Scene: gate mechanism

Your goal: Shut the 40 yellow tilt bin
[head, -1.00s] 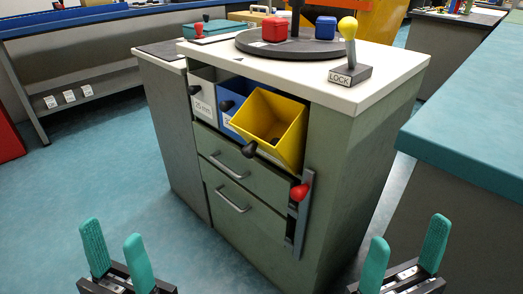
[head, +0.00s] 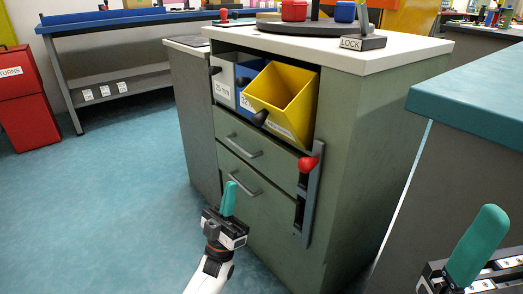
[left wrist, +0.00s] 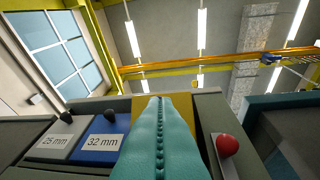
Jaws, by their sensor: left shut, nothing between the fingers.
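The yellow tilt bin (head: 300,92) is tipped out at the top of the green cabinet, its open top showing. Its black knob (head: 260,117) is at the front, and its label is too small to read. In the left wrist view the yellow bin (left wrist: 180,110) is largely hidden behind my fingers. My left gripper (head: 229,198) is shut and empty, fingers pointing up, in front of the cabinet drawers and lower than the bin, apart from it. My right gripper (head: 478,245) is at the lower right, partly cut off, with only one finger clearly showing.
The blue 32 mm bin (left wrist: 97,147) and grey 25 mm bin (left wrist: 56,142) sit left of the yellow one. A red-knobbed lever (head: 308,164) stands at the cabinet's right front edge. A teal-topped counter (head: 480,95) is at right.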

